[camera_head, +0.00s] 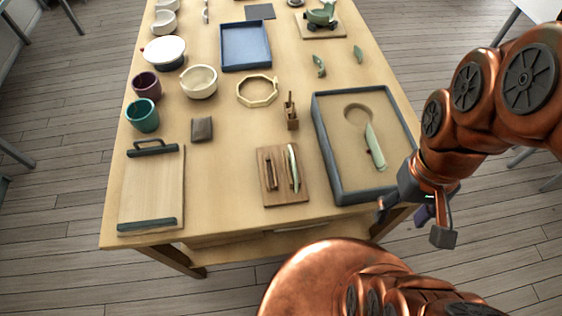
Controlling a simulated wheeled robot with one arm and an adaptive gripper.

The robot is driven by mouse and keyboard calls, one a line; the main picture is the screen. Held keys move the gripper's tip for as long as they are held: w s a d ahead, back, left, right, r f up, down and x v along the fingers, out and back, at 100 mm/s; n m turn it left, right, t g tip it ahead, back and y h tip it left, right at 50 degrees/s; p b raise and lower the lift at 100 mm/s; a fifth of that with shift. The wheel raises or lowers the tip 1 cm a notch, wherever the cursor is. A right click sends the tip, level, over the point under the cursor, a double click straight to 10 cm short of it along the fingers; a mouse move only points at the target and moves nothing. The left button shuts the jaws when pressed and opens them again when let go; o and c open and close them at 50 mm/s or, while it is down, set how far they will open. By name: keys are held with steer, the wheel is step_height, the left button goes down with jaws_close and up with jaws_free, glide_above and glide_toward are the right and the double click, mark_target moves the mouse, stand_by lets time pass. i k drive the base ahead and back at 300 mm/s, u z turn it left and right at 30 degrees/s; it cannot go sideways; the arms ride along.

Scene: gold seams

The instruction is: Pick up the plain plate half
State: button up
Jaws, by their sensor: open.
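Two pale green, thin pieces look like plate halves seen nearly edge-on, and I cannot tell which is the plain one. One piece (293,167) stands upright in a slot of a small wooden rack (271,198) near the table's front edge. The other piece (373,143) is in a grey-rimmed tray (322,148) at the right, beside a round recess, with a small dark part at its side. My gripper (414,221) is open and empty, by the table's front right corner, right of the rack and just beyond the tray's near right corner.
A wooden board with dark handles (152,190) lies at the front left. Cups (142,115), bowls (198,82), a blue tray (245,46), an octagonal ring (257,90) and a small wooden stand (291,113) stand farther back. Bare tabletop lies between board and rack.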

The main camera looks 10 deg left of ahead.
mark_target(381, 164)
steer(key=z, duration=0.5)
steer(key=k, duration=1.35)
steer(key=u, duration=1.05)
steer(key=i, duration=1)
